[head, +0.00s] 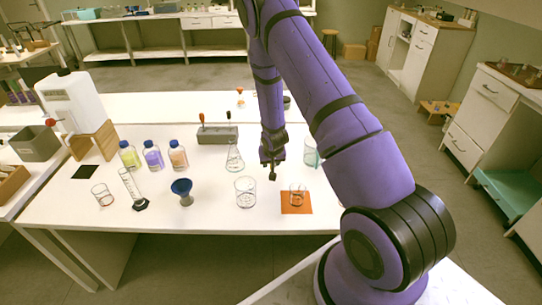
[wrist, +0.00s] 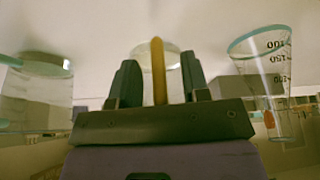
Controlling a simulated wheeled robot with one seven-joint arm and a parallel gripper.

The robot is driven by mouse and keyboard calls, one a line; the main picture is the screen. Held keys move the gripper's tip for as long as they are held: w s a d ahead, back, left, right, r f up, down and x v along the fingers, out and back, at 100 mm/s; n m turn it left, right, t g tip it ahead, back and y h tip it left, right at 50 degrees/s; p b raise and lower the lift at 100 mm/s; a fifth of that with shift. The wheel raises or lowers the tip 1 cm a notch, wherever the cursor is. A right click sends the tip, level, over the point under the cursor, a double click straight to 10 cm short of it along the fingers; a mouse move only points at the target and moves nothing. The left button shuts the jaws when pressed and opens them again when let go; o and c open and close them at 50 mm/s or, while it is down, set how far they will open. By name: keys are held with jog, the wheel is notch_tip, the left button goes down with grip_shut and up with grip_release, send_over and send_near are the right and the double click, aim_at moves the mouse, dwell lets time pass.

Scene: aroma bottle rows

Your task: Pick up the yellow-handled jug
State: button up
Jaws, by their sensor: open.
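The yellow-handled jug (wrist: 174,56) shows in the wrist view as a clear vessel straight ahead of my gripper (wrist: 159,72). Its upright yellow handle (wrist: 158,70) stands between my two dark fingers, with a gap visible on each side. My gripper is open. In the head view my gripper (head: 272,170) hangs low over the middle of the white table, and I cannot make out the yellow handle there.
A clear teal-rimmed vessel with markings (wrist: 262,85) stands right in the wrist view, a teal-handled one (wrist: 38,95) left. In the head view, a flask (head: 234,158), a beaker (head: 245,193), a blue funnel (head: 181,188) and an orange mat (head: 290,208) surround the gripper.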

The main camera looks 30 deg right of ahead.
jog(key=shift+w+f, duration=0.15)
jog(key=shift+f, duration=0.2)
grip_shut()
jog(key=shift+r, duration=0.25)
jog(key=shift+r, duration=4.75)
